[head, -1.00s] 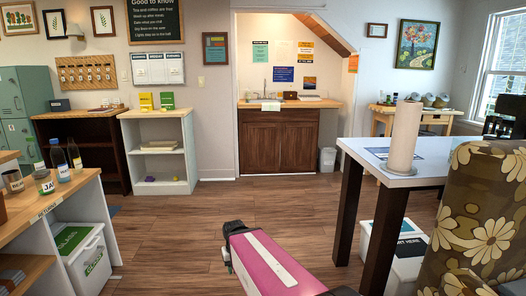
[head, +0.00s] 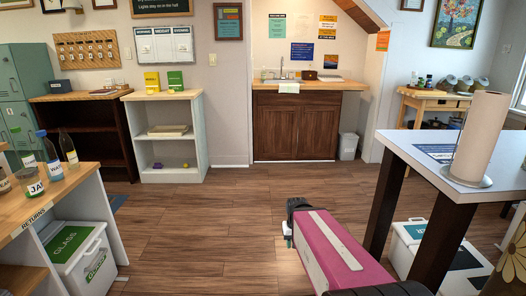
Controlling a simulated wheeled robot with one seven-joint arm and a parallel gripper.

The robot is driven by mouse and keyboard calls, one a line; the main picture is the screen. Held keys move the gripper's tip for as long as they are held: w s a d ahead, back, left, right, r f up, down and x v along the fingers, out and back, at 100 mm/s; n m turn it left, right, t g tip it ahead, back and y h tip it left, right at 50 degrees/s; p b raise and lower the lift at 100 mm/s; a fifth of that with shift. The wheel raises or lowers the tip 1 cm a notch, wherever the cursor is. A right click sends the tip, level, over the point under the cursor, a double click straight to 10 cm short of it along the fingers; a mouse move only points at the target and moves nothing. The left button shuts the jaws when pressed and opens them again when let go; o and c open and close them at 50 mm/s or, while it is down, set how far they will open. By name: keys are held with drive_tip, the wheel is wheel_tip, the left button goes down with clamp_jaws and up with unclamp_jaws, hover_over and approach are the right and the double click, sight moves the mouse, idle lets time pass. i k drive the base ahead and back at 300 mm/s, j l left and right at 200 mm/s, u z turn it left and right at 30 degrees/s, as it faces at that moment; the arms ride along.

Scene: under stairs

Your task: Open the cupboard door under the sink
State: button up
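The cupboard under the sink (head: 296,128) is dark brown wood with two doors, and both look shut. It stands at the back, under a light wooden counter with a sink and tap (head: 291,74). A pale cloth (head: 288,87) hangs over the counter's front edge above the doors. My gripper (head: 288,232) is dark and shows at the end of my pink arm, low in the picture, well short of the cupboard. Its fingers are small and seen from behind, so whether they are open or shut is unclear.
Open floor (head: 220,210) lies between me and the cupboard. A white table with a paper towel roll (head: 479,138) stands at right. A white bin (head: 348,146) is beside the cupboard. A white shelf (head: 168,138) stands left of it. A bottle counter (head: 45,205) and glass bin (head: 78,252) are at near left.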

sight(278, 125)
drive_tip(key=i+z, duration=0.35)
drive_tip(key=i, duration=3.2)
drive_tip(key=i+j+z, duration=0.15)
drive_tip(key=i, duration=0.5)
drive_tip(key=i+j+z, duration=0.15)
drive_tip(key=i, duration=0.55)
